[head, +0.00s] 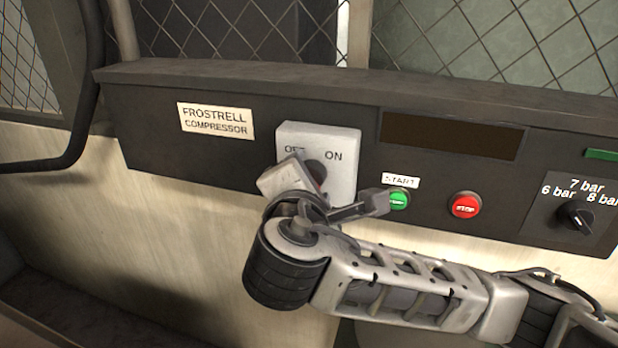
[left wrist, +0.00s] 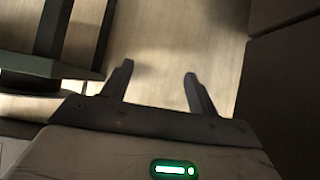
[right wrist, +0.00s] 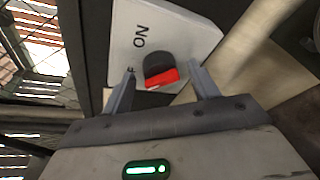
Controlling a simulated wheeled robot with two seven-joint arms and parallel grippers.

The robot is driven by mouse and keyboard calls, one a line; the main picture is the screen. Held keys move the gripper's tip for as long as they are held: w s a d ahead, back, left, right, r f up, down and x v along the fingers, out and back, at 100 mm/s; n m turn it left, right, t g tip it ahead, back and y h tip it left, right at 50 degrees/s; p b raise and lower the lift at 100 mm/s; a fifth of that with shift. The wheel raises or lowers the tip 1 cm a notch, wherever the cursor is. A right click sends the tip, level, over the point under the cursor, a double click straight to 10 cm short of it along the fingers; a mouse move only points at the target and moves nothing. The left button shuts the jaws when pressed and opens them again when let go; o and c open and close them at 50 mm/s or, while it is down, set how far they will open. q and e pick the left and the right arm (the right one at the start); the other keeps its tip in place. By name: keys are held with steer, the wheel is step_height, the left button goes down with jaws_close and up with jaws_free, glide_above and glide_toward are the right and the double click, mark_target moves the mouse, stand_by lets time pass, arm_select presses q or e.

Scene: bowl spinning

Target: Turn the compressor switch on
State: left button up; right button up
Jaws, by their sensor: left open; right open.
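The compressor switch is a light grey plate (head: 343,145) on the dark panel, marked OFF at left and ON at right. Its round dark knob (head: 315,171) is partly hidden by my right gripper in the head view. In the right wrist view the knob with its red grip (right wrist: 161,79) sits between the two fingers. My right gripper (right wrist: 163,73) is open, one finger on each side of the knob; contact cannot be made out. I cannot tell which label the knob points to. My left gripper (left wrist: 158,72) is open and empty, away from the switch.
To the right of the switch are a green start button (head: 398,199), a red stop button (head: 465,205) and a pressure selector (head: 576,216). A FROSTRELL COMPRESSOR label (head: 215,120) is at left. Wire mesh (head: 480,45) stands behind the panel.

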arm_select(q)
steer(key=shift+a+f, duration=0.1)
arm_select(e)
steer(key=shift+w, duration=0.1)
steer(key=c, duration=0.9)
arm_select(q)
steer(key=shift+f, duration=0.1)
